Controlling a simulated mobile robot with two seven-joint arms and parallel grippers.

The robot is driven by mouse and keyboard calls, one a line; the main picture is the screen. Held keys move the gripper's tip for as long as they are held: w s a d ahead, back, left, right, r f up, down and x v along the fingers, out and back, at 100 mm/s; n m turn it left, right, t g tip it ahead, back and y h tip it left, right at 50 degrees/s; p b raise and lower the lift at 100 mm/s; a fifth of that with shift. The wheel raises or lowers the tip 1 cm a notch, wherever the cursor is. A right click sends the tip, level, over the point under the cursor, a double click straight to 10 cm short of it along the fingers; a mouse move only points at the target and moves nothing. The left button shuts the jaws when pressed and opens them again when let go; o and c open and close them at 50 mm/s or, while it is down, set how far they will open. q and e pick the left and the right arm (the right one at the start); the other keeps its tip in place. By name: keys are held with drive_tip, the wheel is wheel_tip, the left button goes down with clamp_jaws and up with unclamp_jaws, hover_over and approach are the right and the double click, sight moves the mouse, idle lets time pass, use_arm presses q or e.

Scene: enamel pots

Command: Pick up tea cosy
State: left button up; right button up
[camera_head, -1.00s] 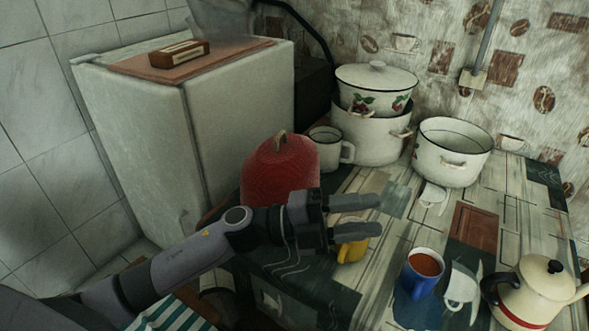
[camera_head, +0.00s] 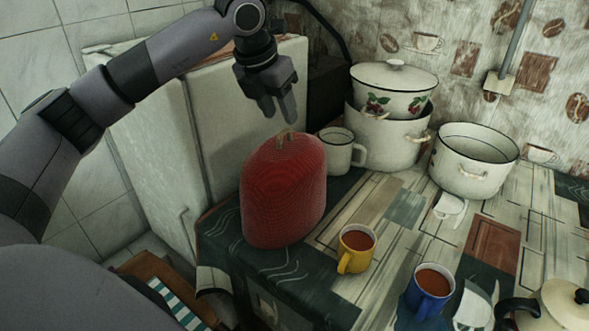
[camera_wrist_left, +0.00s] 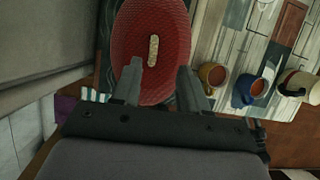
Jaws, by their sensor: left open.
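The tea cosy (camera_head: 284,192) is a red, textured dome with a small tan loop handle (camera_head: 284,138) on top. It stands upright on the table, near the corner beside the white fridge. My left gripper (camera_head: 279,112) is open and points down just above the cosy's loop, apparently without touching it. In the left wrist view the cosy (camera_wrist_left: 150,20) lies beyond the two spread fingers (camera_wrist_left: 156,80), with the loop (camera_wrist_left: 153,50) between and a little ahead of them. The space between the fingers is empty. My right gripper is not in view.
A white mug (camera_head: 338,150) stands close behind the cosy, near stacked enamel pots (camera_head: 390,140) and an open pot (camera_head: 474,165). A yellow mug (camera_head: 356,246), a blue mug (camera_head: 430,290) and a kettle (camera_head: 560,308) are to the right. The fridge (camera_head: 160,150) rises at left.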

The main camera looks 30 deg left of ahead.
sight(282, 130)
use_arm(q)
drive_tip(key=shift+w+a+y, duration=0.15)
drive_tip(key=shift+a+y, duration=0.15)
drive_tip(key=shift+a, duration=0.3)
drive_tip(key=x, duration=0.6)
drive_tip(key=shift+d+f+p, duration=0.2)
drive_tip(key=shift+f+p, duration=0.1)
drive_tip(key=shift+p, duration=0.1)
clamp_jaws()
